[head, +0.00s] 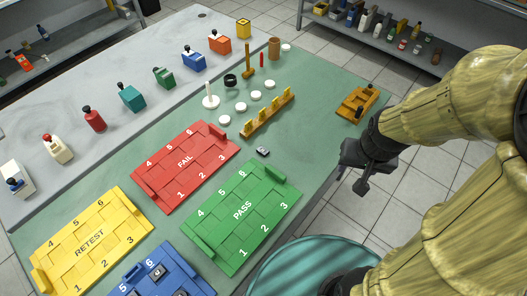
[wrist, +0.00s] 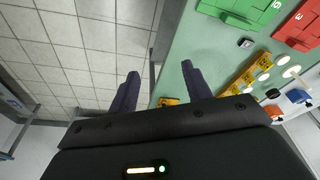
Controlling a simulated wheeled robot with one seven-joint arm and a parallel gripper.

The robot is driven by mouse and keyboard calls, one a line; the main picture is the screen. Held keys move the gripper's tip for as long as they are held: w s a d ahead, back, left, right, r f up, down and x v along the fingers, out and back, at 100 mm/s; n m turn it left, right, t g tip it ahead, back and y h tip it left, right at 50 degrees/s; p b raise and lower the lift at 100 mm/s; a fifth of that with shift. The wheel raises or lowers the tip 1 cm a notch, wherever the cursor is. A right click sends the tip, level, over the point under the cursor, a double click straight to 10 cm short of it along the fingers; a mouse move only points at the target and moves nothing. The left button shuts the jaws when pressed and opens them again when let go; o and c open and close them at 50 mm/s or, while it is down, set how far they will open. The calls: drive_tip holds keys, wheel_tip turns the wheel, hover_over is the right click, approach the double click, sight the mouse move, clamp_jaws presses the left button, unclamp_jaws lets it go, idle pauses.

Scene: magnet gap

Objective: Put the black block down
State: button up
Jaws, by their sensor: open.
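Dark pieces (head: 158,272) lie on the blue tray (head: 135,290), which is cut off by the frame.
A yellow RETEST tray (head: 75,255) lies at left. A yellow rack (head: 268,113), white discs and a black ring (head: 230,80) stand behind the block. An orange-yellow fixture (head: 357,103) sits at the far right edge. Several coloured items line the grey strip. Bare mat surrounds the block.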

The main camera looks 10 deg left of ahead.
drive_tip(key=w+a+f+m+y+b, duration=0.1)
drive_tip(key=w+a+f+m+y, duration=0.5)
drive_tip(key=a+f+m, duration=0.8)
drive_tip(key=w+r+m, duration=0.1)
drive_tip(key=m, duration=0.2)
drive_tip(key=w+r+m+t+y, duration=0.1)
drive_tip(key=r+m, duration=0.1)
drive_tip(key=m, duration=0.1)
drive_tip(key=w+r+m+t+y, duration=0.1)
drive_tip(key=m, duration=0.2)
drive_tip(key=shift+w+d+r, duration=0.15)
drive_tip(key=shift+d+r, duration=0.2)
drive_tip(key=shift+d, duration=0.05)
drive_tip(key=b, duration=0.1)
approach(263, 152)
drive_tip(key=shift+w+a+f+m, duration=0.3)
drive_tip(key=shift+w+a+f, duration=0.55)
drive_tip(key=shift+f, duration=0.05)
